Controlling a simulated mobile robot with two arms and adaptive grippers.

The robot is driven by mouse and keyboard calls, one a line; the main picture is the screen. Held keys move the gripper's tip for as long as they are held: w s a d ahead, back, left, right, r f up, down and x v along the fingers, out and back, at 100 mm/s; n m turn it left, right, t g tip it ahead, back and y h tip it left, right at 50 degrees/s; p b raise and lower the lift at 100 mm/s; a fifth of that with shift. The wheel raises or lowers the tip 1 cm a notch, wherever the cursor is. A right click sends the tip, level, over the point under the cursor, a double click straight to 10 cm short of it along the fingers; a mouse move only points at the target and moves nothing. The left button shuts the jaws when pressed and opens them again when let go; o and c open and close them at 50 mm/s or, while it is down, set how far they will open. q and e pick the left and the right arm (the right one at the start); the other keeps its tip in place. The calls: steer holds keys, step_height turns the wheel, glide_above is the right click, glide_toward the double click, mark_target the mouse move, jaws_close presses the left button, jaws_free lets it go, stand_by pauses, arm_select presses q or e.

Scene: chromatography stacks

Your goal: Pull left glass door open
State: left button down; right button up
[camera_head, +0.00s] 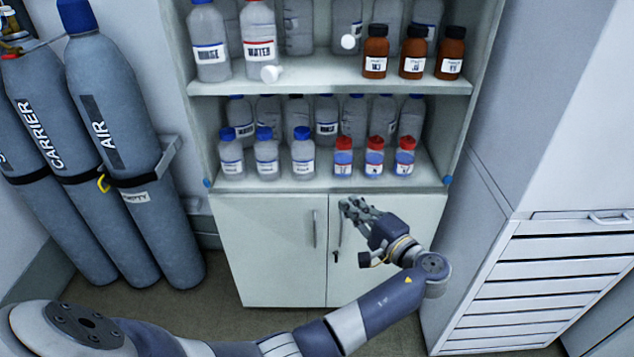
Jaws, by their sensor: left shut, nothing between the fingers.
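The glass-fronted upper cabinet stands at the centre in the head view. Its left glass door is too clear to make out, but a white round knob (270,73) shows at the upper shelf edge. A second white knob (348,41) shows to the right and higher. The left knob sits well left of and lower than the right one, which fits a left door standing partly open, though no door edge shows. My left gripper (352,208) is shut and empty, below the shelves in front of the lower cupboard, apart from both knobs. My right gripper is out of view.
White lower cupboard doors (265,245) have upright bar handles. Bottles with blue caps (266,152), red-topped ones (374,157) and brown ones (413,52) fill the shelves. Gas cylinders (115,110) stand left. A drawer unit (535,270) stands right, close to my left arm.

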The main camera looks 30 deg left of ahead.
arm_select(q)
step_height(320, 180, up, 4)
steer(key=s+r+n+y, duration=0.1)
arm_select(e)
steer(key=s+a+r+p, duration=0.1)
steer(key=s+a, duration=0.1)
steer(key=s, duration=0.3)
arm_select(q)
steer(key=a+p, duration=0.5)
steer(key=a, duration=0.4)
steer(key=shift+s+a+f+g, duration=0.2)
steer(key=shift+a+f+g, duration=0.05)
steer(key=shift+f+g, duration=0.1)
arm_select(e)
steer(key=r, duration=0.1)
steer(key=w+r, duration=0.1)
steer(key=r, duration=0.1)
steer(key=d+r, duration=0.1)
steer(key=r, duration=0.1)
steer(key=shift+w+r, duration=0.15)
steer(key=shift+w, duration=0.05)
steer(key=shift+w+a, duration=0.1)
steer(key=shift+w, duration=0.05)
